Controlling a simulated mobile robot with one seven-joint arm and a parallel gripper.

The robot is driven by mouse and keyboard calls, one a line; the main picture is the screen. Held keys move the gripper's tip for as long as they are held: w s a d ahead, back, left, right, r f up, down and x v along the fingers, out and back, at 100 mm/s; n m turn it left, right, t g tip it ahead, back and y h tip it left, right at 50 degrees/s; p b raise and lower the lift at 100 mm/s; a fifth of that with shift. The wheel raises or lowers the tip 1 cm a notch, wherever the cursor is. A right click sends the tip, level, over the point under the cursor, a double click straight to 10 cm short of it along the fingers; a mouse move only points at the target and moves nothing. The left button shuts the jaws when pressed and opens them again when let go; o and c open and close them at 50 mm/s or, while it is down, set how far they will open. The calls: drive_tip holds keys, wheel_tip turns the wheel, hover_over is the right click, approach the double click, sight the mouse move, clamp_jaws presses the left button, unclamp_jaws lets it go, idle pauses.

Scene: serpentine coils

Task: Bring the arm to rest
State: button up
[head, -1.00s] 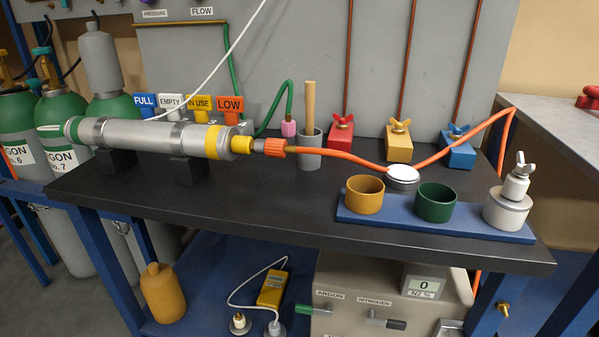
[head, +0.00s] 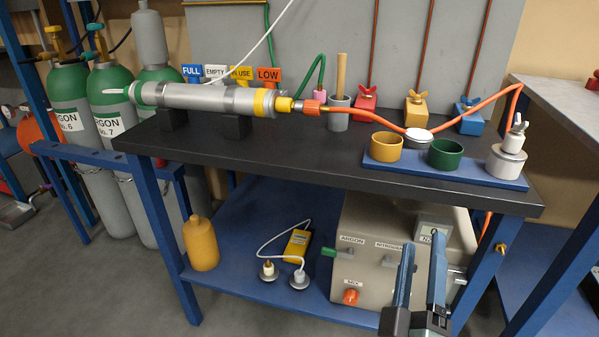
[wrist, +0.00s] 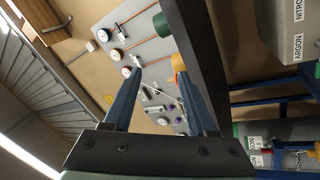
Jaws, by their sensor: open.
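My gripper (head: 422,262) has come into the lower right of the head view, in front of the beige gas box (head: 378,222) under the bench. Its two long blue fingers stand apart with nothing between them. In the wrist view my gripper (wrist: 156,88) is also open and empty, its fingers pointing toward a grey wall panel with gauges (wrist: 150,62). The wrist picture is turned on its side. No touch between the fingers and the bench shows.
The dark bench top (head: 300,155) carries a grey cylinder (head: 200,97), an orange hose (head: 372,118) and a blue tray (head: 385,163) with cups. A yellow bottle (head: 201,243) stands on the lower blue shelf (head: 240,265). Argon bottles (head: 112,150) stand at left. The floor at front left is clear.

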drive_tip(key=a+r+m+t, duration=0.2)
drive_tip(key=a+r+m, duration=0.15)
drive_tip(key=r, duration=0.65)
drive_tip(key=a+r+m+t, duration=0.15)
drive_tip(key=a+r, duration=0.25)
drive_tip(key=r, duration=0.6)
drive_tip(key=s+a+r+m+t+y, duration=0.1)
drive_tip(key=s+a+r+t+y, duration=0.15)
drive_tip(key=s+a+r, duration=0.4)
drive_tip(key=s+a+r+m+t+y, duration=0.1)
drive_tip(key=s+a+r+m+y, duration=0.2)
drive_tip(key=r, duration=0.6)
wheel_tip(320, 180, up, 37)
drive_tip(key=n+y+p, duration=0.1)
drive_tip(key=p, duration=3.6)
drive_tip(key=shift+w+r+y, duration=0.2)
drive_tip(key=shift+w+y, duration=0.1)
drive_tip(key=shift+y, duration=0.05)
